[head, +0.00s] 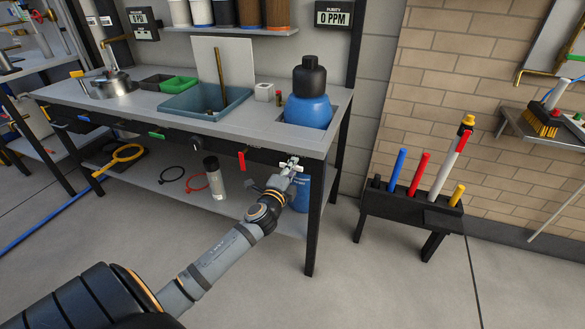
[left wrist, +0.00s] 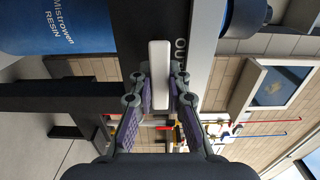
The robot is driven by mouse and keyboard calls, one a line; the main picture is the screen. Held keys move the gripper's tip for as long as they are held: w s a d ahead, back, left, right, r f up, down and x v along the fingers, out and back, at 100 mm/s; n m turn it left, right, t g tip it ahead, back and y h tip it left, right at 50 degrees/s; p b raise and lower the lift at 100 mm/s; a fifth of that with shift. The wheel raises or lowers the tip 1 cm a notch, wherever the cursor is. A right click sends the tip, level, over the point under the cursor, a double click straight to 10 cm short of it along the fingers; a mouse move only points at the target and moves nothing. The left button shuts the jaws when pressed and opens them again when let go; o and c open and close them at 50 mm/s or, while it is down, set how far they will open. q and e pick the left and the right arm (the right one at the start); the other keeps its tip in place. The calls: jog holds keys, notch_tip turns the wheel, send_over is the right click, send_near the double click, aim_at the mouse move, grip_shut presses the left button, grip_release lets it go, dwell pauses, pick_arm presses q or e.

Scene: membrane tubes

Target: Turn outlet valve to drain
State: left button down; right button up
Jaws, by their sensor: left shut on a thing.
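My left gripper (head: 289,166) is at the front edge of the workbench, near its right corner. In the left wrist view the gripper (left wrist: 159,88) is shut on a white valve handle (left wrist: 160,58), with one finger on each side. The handle lies lengthwise along the dark front panel (left wrist: 192,42), beside partly hidden lettering that begins "OU". In the head view the fingers cover much of the handle. A red handle (head: 242,161) hangs on the same front, to the left. My right gripper is not in view.
A blue resin tank (left wrist: 75,25) is close to the gripper, under the bench (head: 225,128). The purity display (head: 332,18) reads 0 PPM. A tool stand (head: 408,208) is to the right; the floor between is clear.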

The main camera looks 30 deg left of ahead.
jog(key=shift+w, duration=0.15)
pick_arm(q)
jog(key=c, duration=1.3)
grip_release()
jog(key=shift+a, duration=0.1)
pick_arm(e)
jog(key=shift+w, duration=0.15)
